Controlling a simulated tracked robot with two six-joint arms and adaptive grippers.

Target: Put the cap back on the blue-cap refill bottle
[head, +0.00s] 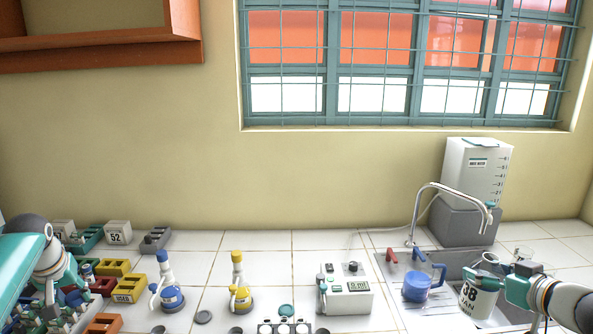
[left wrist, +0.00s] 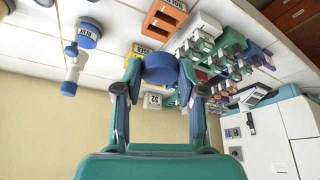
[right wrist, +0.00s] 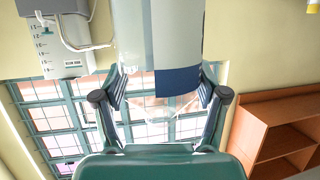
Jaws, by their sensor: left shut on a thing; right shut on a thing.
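My left gripper (left wrist: 160,76) is shut on a round dark blue cap (left wrist: 160,67), seen in the left wrist view. In the head view my left gripper is at the far left over crowded racks, and its fingertips are hard to make out. My right gripper (right wrist: 160,88) is shut on a bottle (right wrist: 176,35) with a pale wall, a dark blue band and a clear part.
A blue jug (head: 417,286) and a curved tap (head: 447,187) stand near the bottle, with a white tank (head: 477,170) behind. A white device (head: 346,292), a yellow-collared flask (head: 239,296) and a blue-collared flask (head: 170,296) stand mid-counter. A yellow box (head: 130,288) is left.

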